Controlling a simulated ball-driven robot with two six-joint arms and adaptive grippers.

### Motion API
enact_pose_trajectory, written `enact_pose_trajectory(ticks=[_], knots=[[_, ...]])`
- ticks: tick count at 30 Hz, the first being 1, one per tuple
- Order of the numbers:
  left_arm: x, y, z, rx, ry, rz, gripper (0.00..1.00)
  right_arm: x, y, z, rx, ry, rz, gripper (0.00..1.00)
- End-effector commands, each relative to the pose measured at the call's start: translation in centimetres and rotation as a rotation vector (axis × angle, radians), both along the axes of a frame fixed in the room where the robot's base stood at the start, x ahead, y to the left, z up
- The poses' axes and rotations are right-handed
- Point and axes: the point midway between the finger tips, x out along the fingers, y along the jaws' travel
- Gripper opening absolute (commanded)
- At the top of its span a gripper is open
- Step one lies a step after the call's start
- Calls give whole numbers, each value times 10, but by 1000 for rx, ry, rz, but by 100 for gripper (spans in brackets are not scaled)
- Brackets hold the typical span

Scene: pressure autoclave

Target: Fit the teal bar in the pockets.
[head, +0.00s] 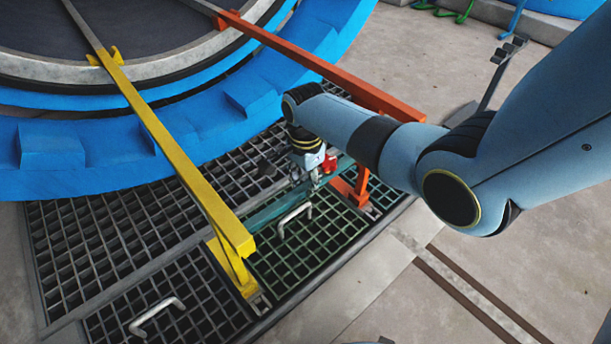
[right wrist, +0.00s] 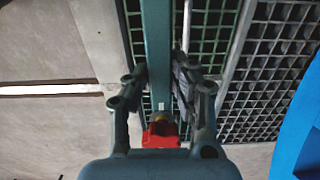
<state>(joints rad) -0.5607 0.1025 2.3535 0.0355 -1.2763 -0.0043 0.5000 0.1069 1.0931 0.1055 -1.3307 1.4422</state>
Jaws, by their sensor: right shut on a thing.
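The teal bar (head: 268,213) lies across the grating between a yellow post and an orange post. Its left end is near the yellow post and its right part reaches toward the orange post. My right gripper (head: 308,184) is over the bar and shut on it. In the right wrist view the teal bar (right wrist: 157,45) runs lengthwise between the two fingers (right wrist: 160,85). A red part (right wrist: 160,133) sits on the bar line close to the gripper's palm. I cannot make out the pockets clearly; the post brackets partly hide the bar's ends. My left gripper is not in view.
A yellow beam (head: 165,140) and an orange beam (head: 320,68) slope down from the blue round vessel flange (head: 110,155). Grating panels (head: 120,240) with metal handles (head: 157,316) cover the floor pit. Bare concrete floor (head: 500,270) lies at the right.

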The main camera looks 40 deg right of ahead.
Motion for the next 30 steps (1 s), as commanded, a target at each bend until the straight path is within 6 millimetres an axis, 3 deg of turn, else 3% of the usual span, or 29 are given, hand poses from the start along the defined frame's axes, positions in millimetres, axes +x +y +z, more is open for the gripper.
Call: enact_pose_trajectory(ticks=[30], knots=[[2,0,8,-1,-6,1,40,1,0,1,0,-2,0,0]])
